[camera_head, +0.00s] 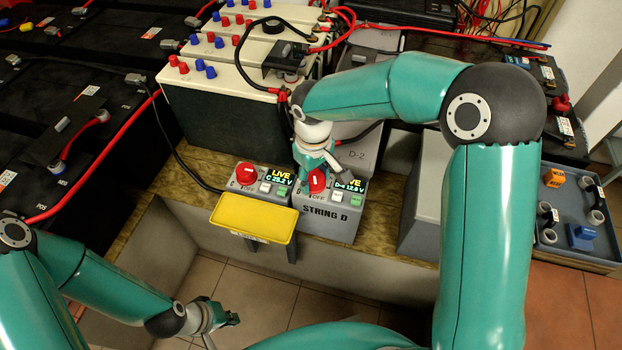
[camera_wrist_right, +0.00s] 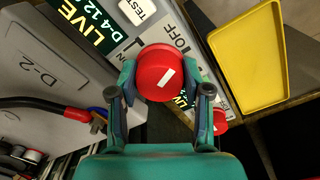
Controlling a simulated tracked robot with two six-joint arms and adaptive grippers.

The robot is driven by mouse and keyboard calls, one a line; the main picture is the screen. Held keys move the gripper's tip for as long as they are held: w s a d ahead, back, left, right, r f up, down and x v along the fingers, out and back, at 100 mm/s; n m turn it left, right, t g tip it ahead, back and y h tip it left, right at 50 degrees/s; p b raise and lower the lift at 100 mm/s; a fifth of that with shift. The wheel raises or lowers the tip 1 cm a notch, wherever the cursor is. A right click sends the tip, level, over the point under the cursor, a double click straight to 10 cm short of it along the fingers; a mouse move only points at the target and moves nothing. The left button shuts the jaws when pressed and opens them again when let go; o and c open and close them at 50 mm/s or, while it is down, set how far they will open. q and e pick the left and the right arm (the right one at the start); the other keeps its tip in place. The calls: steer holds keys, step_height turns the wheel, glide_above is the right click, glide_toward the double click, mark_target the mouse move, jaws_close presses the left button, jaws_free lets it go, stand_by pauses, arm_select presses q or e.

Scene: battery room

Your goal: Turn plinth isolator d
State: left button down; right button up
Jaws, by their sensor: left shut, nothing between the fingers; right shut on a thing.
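The plinth isolator D is a grey box (camera_head: 330,226) marked STRING D with a round red knob (camera_head: 317,182) on top. Its lit display is partly hidden by my right gripper (camera_head: 315,168) in the head view. In the right wrist view the red knob (camera_wrist_right: 160,60) sits between my right gripper's fingers (camera_wrist_right: 159,82), which are shut on its sides. The knob's white mark is slanted in the wrist view, and the display (camera_wrist_right: 82,28) reads LIVE. My left gripper (camera_head: 222,320) is shut and empty, low at the lower left, well away from the isolator.
A similar isolator with a red knob (camera_head: 247,173) and a LIVE display stands left of it. A yellow tray (camera_head: 254,217) hangs in front. Batteries and cables stand behind. A grey block labelled D-2 (camera_head: 360,158) is close behind. A blue-grey tray (camera_head: 550,228) holds parts at right.

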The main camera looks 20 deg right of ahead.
mark_target(313, 176)
steer(key=shift+w+r+m+b, duration=0.1)
steer(key=shift+m+b, duration=0.2)
steer(key=shift+m, duration=0.85)
steer(key=shift+w+r+m+b, duration=0.1)
steer(key=shift+m+b, duration=0.15)
steer(key=shift+m, duration=0.9)
steer(key=o, duration=1)
steer(key=shift+o, duration=0.8)
steer(key=shift+s+f, duration=0.15)
step_height(313, 176, up, 12)
steer(key=shift+a, duration=0.15)
